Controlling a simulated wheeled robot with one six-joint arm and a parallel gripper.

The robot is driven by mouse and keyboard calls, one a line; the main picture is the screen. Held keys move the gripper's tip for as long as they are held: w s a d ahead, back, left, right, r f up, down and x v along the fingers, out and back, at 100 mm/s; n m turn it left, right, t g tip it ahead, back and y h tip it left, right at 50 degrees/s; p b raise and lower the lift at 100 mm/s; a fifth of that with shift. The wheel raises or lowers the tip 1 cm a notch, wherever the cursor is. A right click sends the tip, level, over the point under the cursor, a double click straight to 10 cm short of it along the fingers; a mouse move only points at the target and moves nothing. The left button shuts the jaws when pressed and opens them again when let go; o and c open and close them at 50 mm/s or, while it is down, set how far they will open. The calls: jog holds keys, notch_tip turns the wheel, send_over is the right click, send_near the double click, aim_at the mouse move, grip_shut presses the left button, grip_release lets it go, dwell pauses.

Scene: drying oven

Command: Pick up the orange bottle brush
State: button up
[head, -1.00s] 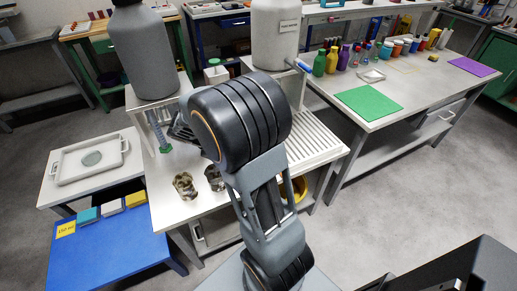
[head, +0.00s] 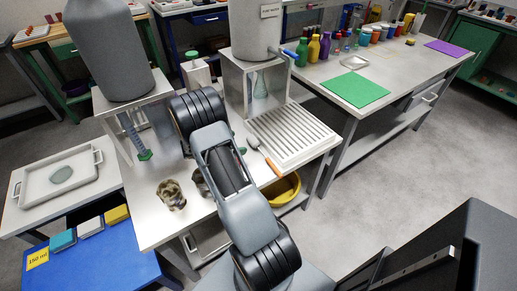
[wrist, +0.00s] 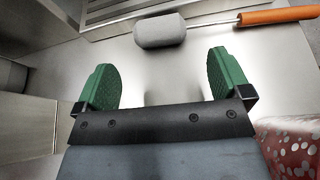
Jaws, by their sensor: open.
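The bottle brush lies on the white bench beside the ribbed draining tray. In the head view its orange handle (head: 268,166) points toward the bench's front edge and its pale head (head: 253,143) lies farther back. In the wrist view the grey brush head (wrist: 160,31) is just beyond the fingertips, and the orange handle (wrist: 278,15) runs off to the upper right. My gripper (wrist: 165,78) has its two green fingers spread wide with nothing between them. In the head view my own arm hides most of the gripper, which is left of the brush.
The ribbed draining tray (head: 314,142) is right of the brush. A yellow bowl (head: 283,190) is below the bench. A large white container (head: 257,28) stands on a raised stand behind. A speckled red thing (wrist: 290,147) is close to my gripper at lower right.

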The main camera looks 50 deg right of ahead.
aim_at(251, 140)
jog(key=shift+x, duration=3.3)
jog(key=shift+c, duration=0.4)
jog(key=c, duration=1)
jog(key=shift+r, duration=0.15)
